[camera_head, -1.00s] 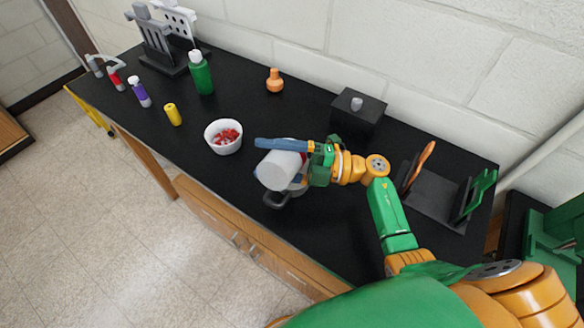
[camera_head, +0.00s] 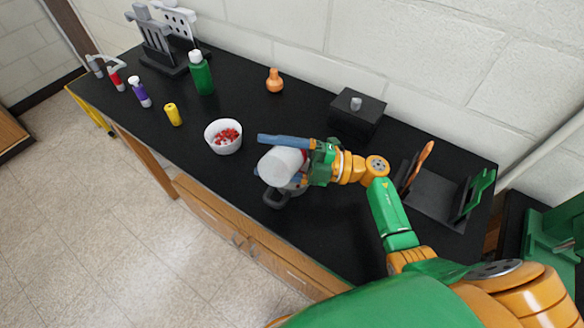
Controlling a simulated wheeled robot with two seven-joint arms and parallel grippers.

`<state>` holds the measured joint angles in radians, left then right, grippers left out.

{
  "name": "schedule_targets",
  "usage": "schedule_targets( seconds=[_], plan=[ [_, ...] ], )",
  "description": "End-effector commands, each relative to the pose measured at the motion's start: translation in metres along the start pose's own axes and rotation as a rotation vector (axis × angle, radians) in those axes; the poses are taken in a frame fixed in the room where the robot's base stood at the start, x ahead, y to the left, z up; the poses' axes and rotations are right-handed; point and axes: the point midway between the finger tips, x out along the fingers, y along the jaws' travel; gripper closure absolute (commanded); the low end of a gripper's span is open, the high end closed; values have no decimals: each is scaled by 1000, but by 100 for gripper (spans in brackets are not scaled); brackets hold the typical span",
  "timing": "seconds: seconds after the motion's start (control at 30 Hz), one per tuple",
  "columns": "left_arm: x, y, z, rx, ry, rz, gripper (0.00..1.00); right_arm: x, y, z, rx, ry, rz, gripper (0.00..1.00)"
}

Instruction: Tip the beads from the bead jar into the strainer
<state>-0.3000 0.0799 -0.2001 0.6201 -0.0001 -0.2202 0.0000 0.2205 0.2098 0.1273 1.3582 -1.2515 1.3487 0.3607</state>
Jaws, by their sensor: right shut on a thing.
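The bead jar (camera_head: 279,165), a whitish cylinder with a bit of red at its far end, is tilted well over in my right gripper (camera_head: 281,158). The gripper's blue fingers are closed on it from two sides. Right below the jar is a grey round vessel with a dark loop handle (camera_head: 276,198), which looks like the strainer; the jar and fingers hide most of it. I cannot see the jar's mouth or any beads leaving it. My left gripper is not in view.
A white bowl with red and pale pieces (camera_head: 222,148) stands left of the jar. A yellow bottle (camera_head: 173,115), green bottle (camera_head: 201,75), orange flask (camera_head: 274,80) and dark box (camera_head: 357,117) stand around. A black rack (camera_head: 437,196) is at right.

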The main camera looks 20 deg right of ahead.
Motion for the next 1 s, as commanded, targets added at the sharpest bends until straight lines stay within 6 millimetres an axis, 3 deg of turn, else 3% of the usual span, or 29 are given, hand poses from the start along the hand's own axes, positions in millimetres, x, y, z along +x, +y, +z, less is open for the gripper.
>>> schedule_targets(
  seconds=[0.63,0.77,0.87,1.0],
  plan=[
    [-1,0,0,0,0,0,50,-1,3,2,64,1,26,78],
    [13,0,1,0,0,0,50,4,-19,-8,-305,4,-120,78],
    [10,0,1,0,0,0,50,4,-18,-9,-333,3,-137,78],
    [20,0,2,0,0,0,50,4,-30,-10,-480,4,-194,78]
  ],
)
